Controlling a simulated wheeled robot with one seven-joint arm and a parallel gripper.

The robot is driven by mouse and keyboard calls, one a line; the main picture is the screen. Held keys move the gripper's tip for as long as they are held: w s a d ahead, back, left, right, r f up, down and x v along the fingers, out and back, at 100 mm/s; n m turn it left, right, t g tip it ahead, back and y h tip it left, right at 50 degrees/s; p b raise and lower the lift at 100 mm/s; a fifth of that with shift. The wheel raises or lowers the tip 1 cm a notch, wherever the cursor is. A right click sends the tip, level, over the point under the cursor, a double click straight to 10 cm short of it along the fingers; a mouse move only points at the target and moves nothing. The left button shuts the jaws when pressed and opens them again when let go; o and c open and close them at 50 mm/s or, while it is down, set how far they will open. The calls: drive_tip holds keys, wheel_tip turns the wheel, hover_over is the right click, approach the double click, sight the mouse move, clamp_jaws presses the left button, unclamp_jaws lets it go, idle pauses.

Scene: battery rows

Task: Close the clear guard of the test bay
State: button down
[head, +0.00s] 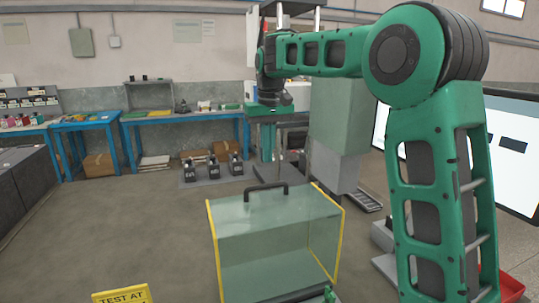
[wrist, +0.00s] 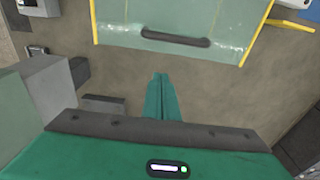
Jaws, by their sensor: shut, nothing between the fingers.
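The clear guard (head: 270,238) of the test bay stands low in the middle of the head view. It has greenish see-through panels, yellow edges and a black bar handle (head: 266,193) along its far upper edge. In the wrist view the guard's panel (wrist: 160,15) fills the top, with the handle (wrist: 176,38) near its lower edge. My gripper (wrist: 160,76) is shut and empty, its green fingers together. In that picture the fingertips lie below the handle, apart from it. The fingers are not clear in the head view. I cannot tell how far the guard is open.
A yellow sign (head: 122,297) stands at the lower left. Several black items stand on a grey mat (head: 212,176) behind the guard. Blue tables (head: 185,116) line the back wall. A red tray (head: 511,287) is at the lower right. Open floor lies left of the guard.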

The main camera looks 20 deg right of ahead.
hover_over(271, 192)
drive_tip(key=w, duration=0.3)
wheel_tip(271, 192, down, 7)
drive_tip(key=shift+s+r, duration=0.2)
drive_tip(key=shift+s, duration=0.7)
drive_tip(key=shift+s+r, duration=0.2)
drive_tip(key=shift+s, duration=0.7)
